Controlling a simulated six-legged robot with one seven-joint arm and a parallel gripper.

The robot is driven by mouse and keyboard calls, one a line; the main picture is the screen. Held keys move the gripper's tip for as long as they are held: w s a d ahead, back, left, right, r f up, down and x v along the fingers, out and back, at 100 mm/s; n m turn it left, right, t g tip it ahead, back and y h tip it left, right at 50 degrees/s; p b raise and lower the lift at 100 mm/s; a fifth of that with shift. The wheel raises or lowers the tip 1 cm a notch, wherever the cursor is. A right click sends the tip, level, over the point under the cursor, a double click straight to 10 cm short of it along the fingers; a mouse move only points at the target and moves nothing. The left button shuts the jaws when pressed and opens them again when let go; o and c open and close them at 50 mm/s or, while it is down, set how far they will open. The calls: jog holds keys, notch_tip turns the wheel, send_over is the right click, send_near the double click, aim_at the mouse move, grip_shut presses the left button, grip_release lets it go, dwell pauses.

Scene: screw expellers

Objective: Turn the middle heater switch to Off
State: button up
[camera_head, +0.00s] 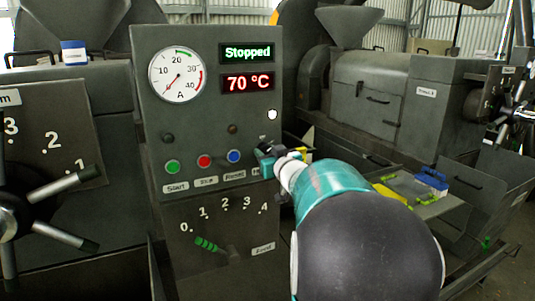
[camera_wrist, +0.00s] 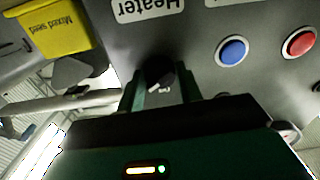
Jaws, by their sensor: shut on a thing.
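The heater switch (camera_wrist: 158,72) is a small black knob under the upside-down "Heater" label (camera_wrist: 147,9) in the wrist view. My gripper (camera_wrist: 160,88) has one green finger on each side of the knob and is shut on it. A small pale mark shows low on the knob, but its setting cannot be read. In the head view my gripper (camera_head: 268,160) is at the lower right corner of the middle control panel (camera_head: 205,120), beside the blue button, and hides the switch.
Green (camera_head: 173,167), red (camera_head: 204,161) and blue (camera_head: 234,157) buttons sit left of my gripper. The displays read "Stopped" (camera_head: 247,53) and "70 °C" (camera_head: 248,83). A green-handled feed lever (camera_head: 207,244) is below. A yellow "Mixed seed" container (camera_wrist: 52,25) is near the switch.

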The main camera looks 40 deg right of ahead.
jog(key=n, duration=1.1)
jog(key=shift+n, duration=0.3)
dwell(0.4)
jog(key=o, duration=1)
jog(key=shift+s, duration=0.15)
jog(key=v, duration=1.3)
jog(key=shift+s+a, duration=0.1)
jog(key=shift+s, duration=0.15)
jog(key=shift+r, duration=0.1)
